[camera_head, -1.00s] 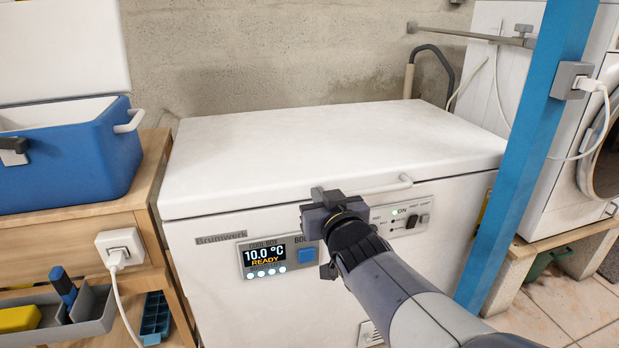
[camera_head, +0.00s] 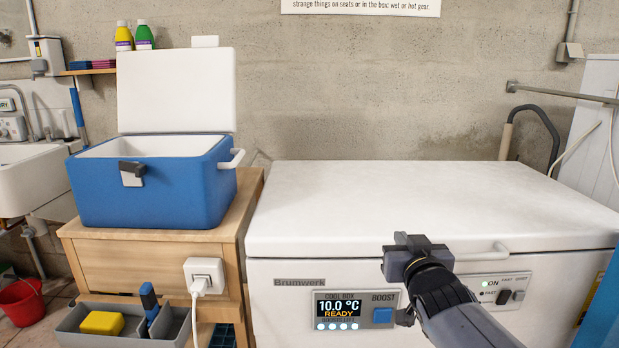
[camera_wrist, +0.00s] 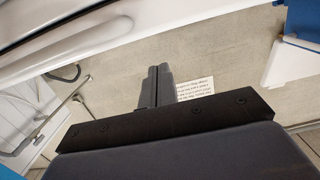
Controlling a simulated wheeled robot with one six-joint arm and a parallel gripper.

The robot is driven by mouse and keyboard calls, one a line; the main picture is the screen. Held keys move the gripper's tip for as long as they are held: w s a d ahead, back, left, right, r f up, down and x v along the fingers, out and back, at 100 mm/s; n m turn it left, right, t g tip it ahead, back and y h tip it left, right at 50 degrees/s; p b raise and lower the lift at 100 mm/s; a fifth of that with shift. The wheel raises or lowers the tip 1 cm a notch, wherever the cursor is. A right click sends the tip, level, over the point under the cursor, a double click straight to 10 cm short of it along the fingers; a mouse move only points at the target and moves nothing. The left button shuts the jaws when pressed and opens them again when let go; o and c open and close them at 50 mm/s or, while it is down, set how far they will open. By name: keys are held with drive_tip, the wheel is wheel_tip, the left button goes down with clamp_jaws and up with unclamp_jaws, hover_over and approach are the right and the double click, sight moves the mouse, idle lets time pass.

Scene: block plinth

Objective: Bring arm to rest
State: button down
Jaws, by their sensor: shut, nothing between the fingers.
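My gripper (camera_head: 395,262) is at the front of the white chest cooler (camera_head: 300,262), in front of the lid's front edge and just right of the display. In the wrist view my gripper (camera_wrist: 155,80) has its two fingers together, with nothing between them. The cooler's lid (camera_head: 430,195) is closed. Its display (camera_head: 338,309) reads 10.0 °C READY, and a blue BOOST button (camera_head: 383,315) sits beside it. My forearm hides part of the cooler's front between the button and the switch panel (camera_head: 500,292).
An open blue cool box (camera_head: 150,195) stands on a wooden bench (camera_head: 150,262) to the left. A grey caddy (camera_head: 85,322) holds a yellow sponge (camera_head: 102,322). A blue post (camera_head: 600,315) stands at the right edge. A white sink (camera_head: 30,180) is at far left.

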drive_tip(key=shift+w+f+b, duration=0.25)
drive_tip(key=shift+w+b, duration=0.15)
drive_tip(key=shift+w, duration=0.75)
drive_tip(key=shift+w+f+b, duration=0.25)
drive_tip(key=shift+w+b, duration=0.1)
drive_tip(key=shift+w, duration=0.8)
